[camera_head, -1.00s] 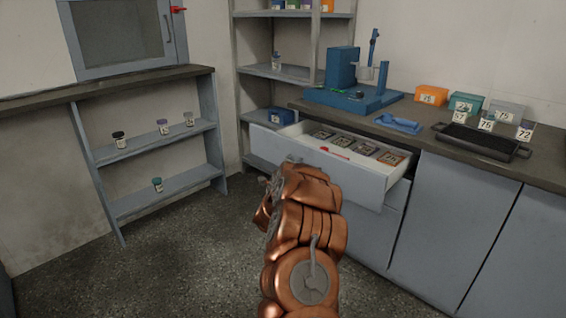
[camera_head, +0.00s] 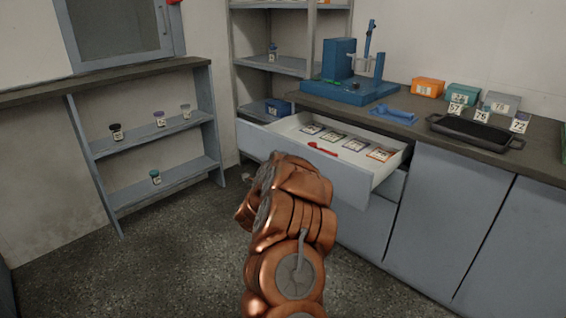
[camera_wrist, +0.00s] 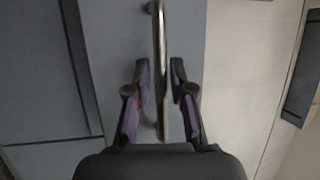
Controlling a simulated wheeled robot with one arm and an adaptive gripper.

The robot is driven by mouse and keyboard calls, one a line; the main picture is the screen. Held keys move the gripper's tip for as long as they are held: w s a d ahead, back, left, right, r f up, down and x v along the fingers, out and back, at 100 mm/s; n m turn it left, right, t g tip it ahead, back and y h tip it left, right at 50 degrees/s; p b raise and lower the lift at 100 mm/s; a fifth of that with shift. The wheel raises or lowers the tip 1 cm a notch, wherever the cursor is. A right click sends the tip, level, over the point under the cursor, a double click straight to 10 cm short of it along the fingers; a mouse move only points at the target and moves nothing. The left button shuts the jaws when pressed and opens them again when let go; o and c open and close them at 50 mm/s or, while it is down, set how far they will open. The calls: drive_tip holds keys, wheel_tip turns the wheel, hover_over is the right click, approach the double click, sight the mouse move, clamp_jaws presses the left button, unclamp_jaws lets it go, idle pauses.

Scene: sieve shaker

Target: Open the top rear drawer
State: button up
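The top drawer (camera_head: 335,177) under the right-hand counter stands pulled well out, with its inside showing. It holds several flat labelled cards or trays and a red tool (camera_head: 322,149). In the wrist view, the drawer's metal bar handle (camera_wrist: 158,45) runs between the two fingers of my gripper (camera_wrist: 160,78). A gap shows on each side of the bar, so the fingers look open around it and not clamped. In the head view, my copper-coloured arm hides the gripper and the handle in front of the drawer.
A lower drawer (camera_head: 357,223) looks shut. On the counter (camera_head: 470,158) are a blue machine (camera_head: 347,90), a blue tool (camera_head: 393,114), a black tray (camera_head: 475,133) and several numbered boxes and jars. Open shelves (camera_head: 158,187) with small jars stand left. The floor (camera_head: 150,275) in front is clear.

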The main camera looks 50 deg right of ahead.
drive_tip(key=shift+o, duration=1)
drive_tip(key=v, duration=1.2)
